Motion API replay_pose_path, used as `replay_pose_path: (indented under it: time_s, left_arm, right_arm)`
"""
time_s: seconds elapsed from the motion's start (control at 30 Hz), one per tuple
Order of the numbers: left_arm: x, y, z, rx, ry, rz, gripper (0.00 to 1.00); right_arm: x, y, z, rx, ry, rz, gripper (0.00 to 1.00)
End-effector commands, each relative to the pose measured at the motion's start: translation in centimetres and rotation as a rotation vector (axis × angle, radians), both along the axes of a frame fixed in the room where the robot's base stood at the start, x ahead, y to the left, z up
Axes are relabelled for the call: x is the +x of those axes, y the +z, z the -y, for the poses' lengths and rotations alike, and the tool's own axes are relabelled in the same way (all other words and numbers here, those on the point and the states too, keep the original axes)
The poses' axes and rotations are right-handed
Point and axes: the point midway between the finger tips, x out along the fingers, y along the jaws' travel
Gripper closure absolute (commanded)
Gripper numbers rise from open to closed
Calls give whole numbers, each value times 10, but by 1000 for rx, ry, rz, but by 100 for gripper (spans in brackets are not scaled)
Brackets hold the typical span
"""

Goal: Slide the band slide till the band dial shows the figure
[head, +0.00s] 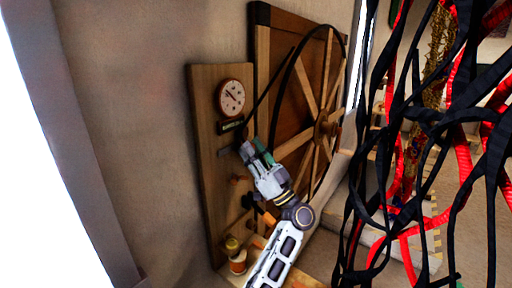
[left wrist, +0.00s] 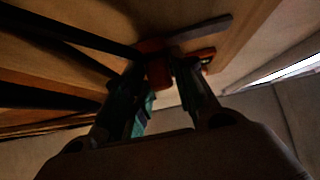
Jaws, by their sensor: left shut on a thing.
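My left gripper (head: 251,150) is at the panel just below the plate and hides most of the band slide there. In the left wrist view, my gripper (left wrist: 160,80) is shut on an orange-red block (left wrist: 155,68), which looks like the slide's knob. A grey bar (left wrist: 203,30) runs beside it. My right gripper is not in view.
A large spoked wooden wheel (head: 325,125) with a dark belt stands right of the panel. Orange pegs (head: 240,180) and a yellow-topped object (head: 235,255) are lower on the panel side. Black and red rag strips (head: 405,170) hang at the right.

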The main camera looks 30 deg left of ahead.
Motion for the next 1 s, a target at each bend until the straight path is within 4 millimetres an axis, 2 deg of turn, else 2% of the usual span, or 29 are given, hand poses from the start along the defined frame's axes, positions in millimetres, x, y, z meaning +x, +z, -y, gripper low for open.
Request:
replay_pose_path:
  time_s: [0.3,0.7,0.73,0.83,1.0]
  left_arm:
    - [-23,-1,-2,-4,0,-6,100]
    - [-26,-2,-2,-3,1,-4,100]
    - [-26,-2,-2,-3,1,-4,70]
    - [-26,-1,-2,-3,1,-4,57]
    - [-26,-1,-2,-2,0,-3,57]
  right_arm:
    - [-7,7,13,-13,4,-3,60]
    - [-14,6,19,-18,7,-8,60]
    - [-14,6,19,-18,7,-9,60]
    - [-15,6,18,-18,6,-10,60]
    - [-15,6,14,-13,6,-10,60]
